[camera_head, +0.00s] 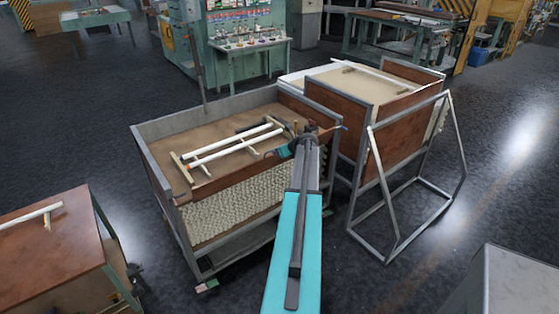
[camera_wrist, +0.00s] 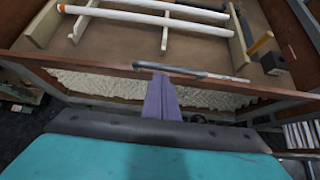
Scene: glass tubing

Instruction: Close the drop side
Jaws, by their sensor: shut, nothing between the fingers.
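The drop-side cart (camera_head: 157,165) stands in the middle of the head view, a grey-framed crate on a low base. A cream woven panel (camera_head: 232,207) faces out along its near side, below a brown wooden edge (camera_head: 205,190). The woven panel also shows in the wrist view (camera_wrist: 100,84), under the brown edge and a grey rod-like handle (camera_wrist: 185,71). My gripper (camera_head: 305,142) is at the cart's near right, shut and empty. In the wrist view its purple-grey fingers (camera_wrist: 160,95) overlap the brown edge just below the handle; I cannot tell whether they touch it.
White tubes (camera_head: 237,147) lie on wooden supports inside the cart. A second brown-panelled cart (camera_head: 335,110) and a grey metal frame (camera_head: 458,140) stand close on the right. A brown-topped table (camera_head: 60,235) is at lower left. Open floor (camera_head: 110,150) lies left of the cart.

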